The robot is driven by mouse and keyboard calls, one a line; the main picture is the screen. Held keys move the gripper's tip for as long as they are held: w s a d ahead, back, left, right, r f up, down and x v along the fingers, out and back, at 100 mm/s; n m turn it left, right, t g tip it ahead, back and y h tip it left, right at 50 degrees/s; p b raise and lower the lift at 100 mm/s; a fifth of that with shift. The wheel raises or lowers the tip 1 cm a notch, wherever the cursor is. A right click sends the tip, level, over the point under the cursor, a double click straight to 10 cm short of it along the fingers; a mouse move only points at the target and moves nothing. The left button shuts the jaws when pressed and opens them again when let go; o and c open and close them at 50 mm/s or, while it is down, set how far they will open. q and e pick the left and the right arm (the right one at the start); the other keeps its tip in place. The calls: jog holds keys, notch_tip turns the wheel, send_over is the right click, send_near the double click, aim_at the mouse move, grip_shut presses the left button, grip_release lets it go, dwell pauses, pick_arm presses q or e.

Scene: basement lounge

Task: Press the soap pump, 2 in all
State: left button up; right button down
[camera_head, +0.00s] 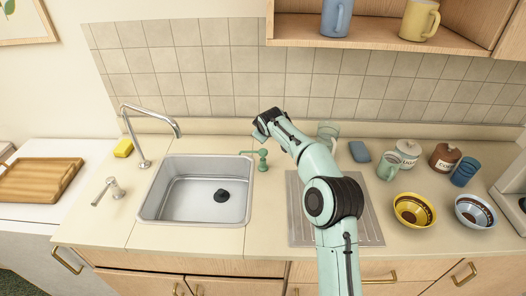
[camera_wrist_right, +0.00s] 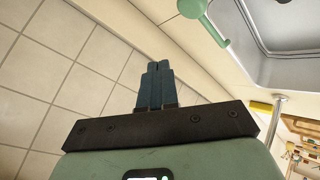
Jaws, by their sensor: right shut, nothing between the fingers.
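The soap pump (camera_head: 262,160) is a green dispenser with a spout pointing left, standing upright on the counter at the right rim of the sink. Part of the green pump (camera_wrist_right: 205,20) also shows at the top of the right wrist view, up and right of my fingertips and apart from them. My right gripper (camera_head: 260,135) is behind and above the pump, near the tiled wall. In the right wrist view my right gripper (camera_wrist_right: 158,66) has its dark fingers together with nothing between them. My left gripper is in neither view.
A wooden shelf (camera_head: 375,40) hangs above.

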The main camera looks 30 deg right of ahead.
jog(key=b, duration=0.1)
send_over(262, 150)
jog(key=s, duration=0.1)
notch_tip(262, 150, down, 4)
jog(key=shift+s+a+f, duration=0.15)
jog(key=shift+f, duration=0.05)
jog(key=shift+s+f, duration=0.2)
jog(key=shift+f, duration=0.2)
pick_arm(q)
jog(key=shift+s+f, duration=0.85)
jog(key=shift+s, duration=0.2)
pick_arm(e)
jog(key=shift+w+f, duration=0.2)
jog(key=shift+f, duration=0.05)
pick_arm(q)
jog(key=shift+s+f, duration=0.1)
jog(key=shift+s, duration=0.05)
pick_arm(e)
jog(key=shift+f, duration=0.45)
pick_arm(q)
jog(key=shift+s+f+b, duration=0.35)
jog(key=shift+b, duration=0.1)
pick_arm(e)
jog(key=shift+f, duration=1.05)
dwell(0.3)
dwell(0.3)
